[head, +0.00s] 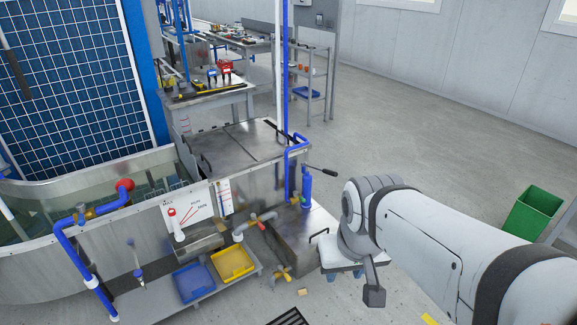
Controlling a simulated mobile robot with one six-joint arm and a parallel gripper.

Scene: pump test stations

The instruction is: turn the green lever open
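I cannot make out a green lever in the head view. Several valves show on the test station: a red-handled valve (257,221) on the grey pipe at the front, a yellow-handled valve (283,272) low near the floor, and a brass valve (85,214) on the blue pipe at the left. My white arm comes in from the lower right and bends near the station's right end. A grey part (374,292) hangs below the bend; whether it is my gripper's finger is unclear. I see no fingertips touching any valve.
The metal tank (245,145) stands behind the valves. A blue bin (193,281) and a yellow bin (232,262) sit on a low shelf. A black-ended rod (322,171) sticks out right. A green bin (534,212) stands right; open floor lies behind my arm.

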